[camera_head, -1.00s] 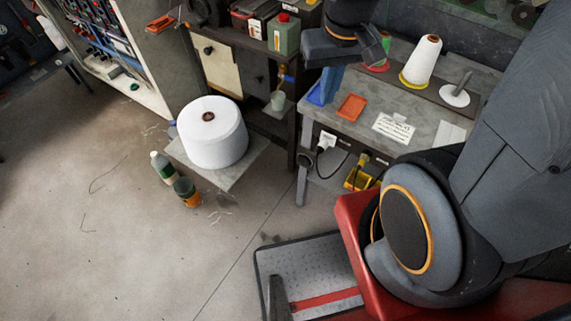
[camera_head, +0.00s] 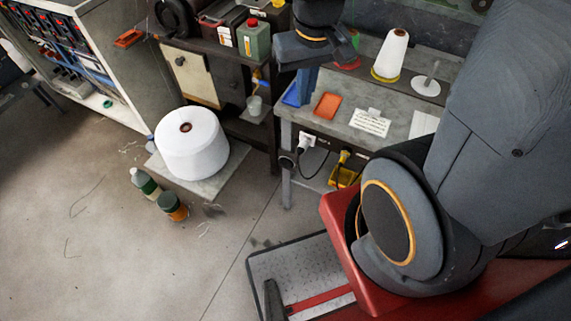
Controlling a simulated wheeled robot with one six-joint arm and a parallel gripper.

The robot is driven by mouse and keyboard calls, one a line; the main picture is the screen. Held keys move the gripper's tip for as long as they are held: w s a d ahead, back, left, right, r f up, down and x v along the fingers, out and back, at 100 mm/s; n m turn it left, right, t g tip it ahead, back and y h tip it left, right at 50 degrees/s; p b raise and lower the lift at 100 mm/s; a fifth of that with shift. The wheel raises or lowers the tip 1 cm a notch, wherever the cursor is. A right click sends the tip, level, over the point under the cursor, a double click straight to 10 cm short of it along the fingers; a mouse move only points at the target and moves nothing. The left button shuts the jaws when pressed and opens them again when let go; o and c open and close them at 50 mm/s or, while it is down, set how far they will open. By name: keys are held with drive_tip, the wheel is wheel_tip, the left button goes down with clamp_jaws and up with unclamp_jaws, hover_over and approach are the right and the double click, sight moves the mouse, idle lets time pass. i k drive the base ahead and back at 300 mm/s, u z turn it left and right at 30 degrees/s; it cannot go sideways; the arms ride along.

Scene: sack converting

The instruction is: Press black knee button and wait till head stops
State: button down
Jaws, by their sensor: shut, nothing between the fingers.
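A round black knob (camera_head: 288,160), which looks like the knee button, sits under the front edge of the grey worktable (camera_head: 398,96), near its left leg. A white plug is just right of it. My gripper (camera_head: 304,98) points down at the table's left end, by the blue tray (camera_head: 291,96). It is shut and empty. It appears higher in the picture than the knob and apart from it. Whether its tips touch the table is unclear. No machine head can be clearly made out.
A white yarn cone (camera_head: 382,66), an orange tray (camera_head: 327,106) and a paper sign (camera_head: 371,122) are on the table. A big white spool (camera_head: 192,152) stands on a low board. Two bottles (camera_head: 146,183) stand on the floor. Open floor lies at left.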

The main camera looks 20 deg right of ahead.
sight(284, 162)
drive_tip(key=z, duration=0.55)
drive_tip(key=k, duration=0.65)
drive_tip(key=z, duration=0.5)
drive_tip(key=k, duration=0.85)
drive_tip(key=u, duration=0.2)
